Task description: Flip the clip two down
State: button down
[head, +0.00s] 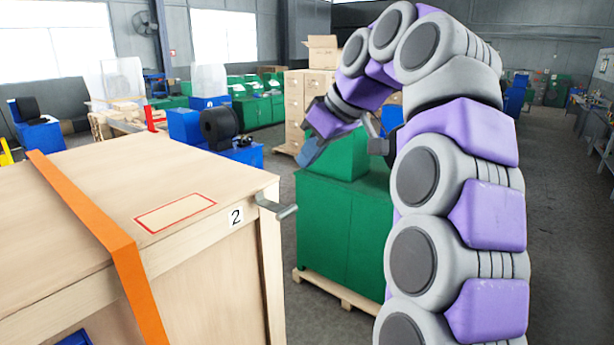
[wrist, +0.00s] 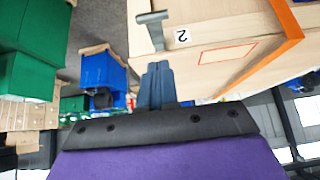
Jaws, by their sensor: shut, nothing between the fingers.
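The clip (head: 277,207) is a small grey metal lever on the upper corner edge of a wooden crate (head: 60,225), beside a label (head: 236,217) reading 2. Its free end sticks out from the crate to the right. In the wrist view, which is upside down, the clip (wrist: 155,30) shows beyond my fingertips with a crossbar at its end. My gripper (head: 309,152) is above and to the right of the clip in the head view. Its blue-grey fingers (wrist: 159,68) are together and empty, apart from the clip.
An orange strap (head: 112,238) and a red-outlined rectangle (head: 175,212) are on the crate's top. A green cabinet (head: 340,235) on a pallet stands right of the crate. A blue machine with a black roll (head: 220,127) is behind. Bare floor lies between crate and cabinet.

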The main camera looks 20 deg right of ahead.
jog(key=d+r, duration=0.1)
jog(key=d, duration=0.1)
jog(key=b, duration=0.3)
send_over(281, 209)
jog(key=s, duration=0.2)
jog(key=f, duration=0.8)
jog(key=shift+w+d+f, duration=0.15)
jog(key=shift+d+f, duration=0.05)
jog(key=shift+d, duration=0.15)
jog(key=f, duration=0.1)
jog(key=d+f, duration=0.1)
jog(key=shift+s+d+f, duration=0.25)
jog(key=shift+s+f, duration=0.05)
jog(key=shift+f, duration=0.1)
jog(key=shift+a+f, duration=0.1)
jog(key=shift+f, duration=0.25)
jog(key=shift+a, duration=0.25)
